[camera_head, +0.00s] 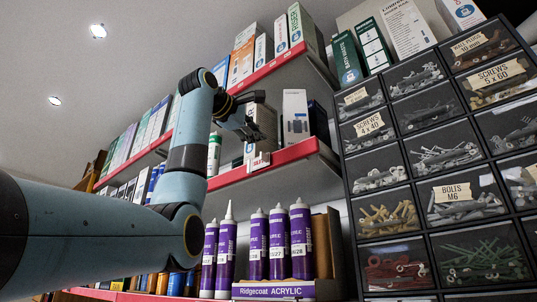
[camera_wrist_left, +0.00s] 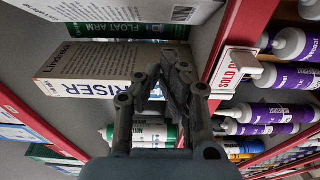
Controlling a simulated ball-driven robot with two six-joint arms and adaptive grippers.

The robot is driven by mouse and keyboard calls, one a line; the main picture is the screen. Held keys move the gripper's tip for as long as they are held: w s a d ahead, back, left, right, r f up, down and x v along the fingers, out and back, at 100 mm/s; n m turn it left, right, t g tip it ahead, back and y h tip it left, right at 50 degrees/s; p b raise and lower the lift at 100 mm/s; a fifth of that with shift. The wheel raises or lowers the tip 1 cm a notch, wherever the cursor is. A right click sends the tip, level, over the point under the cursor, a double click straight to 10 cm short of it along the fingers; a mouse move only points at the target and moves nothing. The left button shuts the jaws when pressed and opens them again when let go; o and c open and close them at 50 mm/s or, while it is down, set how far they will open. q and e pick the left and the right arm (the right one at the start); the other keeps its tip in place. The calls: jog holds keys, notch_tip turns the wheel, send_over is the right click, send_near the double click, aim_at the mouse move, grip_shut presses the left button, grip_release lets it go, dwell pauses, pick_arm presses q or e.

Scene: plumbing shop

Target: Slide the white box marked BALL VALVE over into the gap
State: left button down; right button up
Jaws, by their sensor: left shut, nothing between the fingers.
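My left gripper (camera_head: 254,116) is shut and empty in front of the middle shelf. In the wrist view its fingers (camera_wrist_left: 167,72) come together over the cream and grey box marked RISER (camera_wrist_left: 100,78); I cannot tell whether they touch it. That box (camera_head: 268,124) is partly behind the gripper in the head view. A white box (camera_head: 295,112) with a dark picture stands to its right. I cannot read BALL VALVE on any box. A recessed space between the RISER box and a pale box (camera_wrist_left: 130,8) shows a green FLOAT ARM box (camera_wrist_left: 120,31). My right gripper is not in view.
A SOLD OUT tag (camera_wrist_left: 235,66) sits on the red shelf edge (camera_head: 290,154). A green and white tube (camera_head: 214,152) stands left of the RISER box. Purple tubes (camera_head: 277,245) stand on the shelf below. Parts drawers (camera_head: 445,155) rise at right.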

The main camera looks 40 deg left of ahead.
pick_arm(q)
jog(key=w+p, duration=0.2)
jog(key=w, duration=0.2)
jog(key=w+p, duration=0.3)
jog(key=w, duration=0.1)
jog(key=shift+w+a+r, duration=0.15)
jog(key=shift+a+r, duration=0.05)
jog(key=shift+w+d, duration=0.15)
jog(key=shift+w, duration=0.5)
jog(key=shift+w+a+f, duration=0.15)
jog(key=shift+a+f, duration=0.05)
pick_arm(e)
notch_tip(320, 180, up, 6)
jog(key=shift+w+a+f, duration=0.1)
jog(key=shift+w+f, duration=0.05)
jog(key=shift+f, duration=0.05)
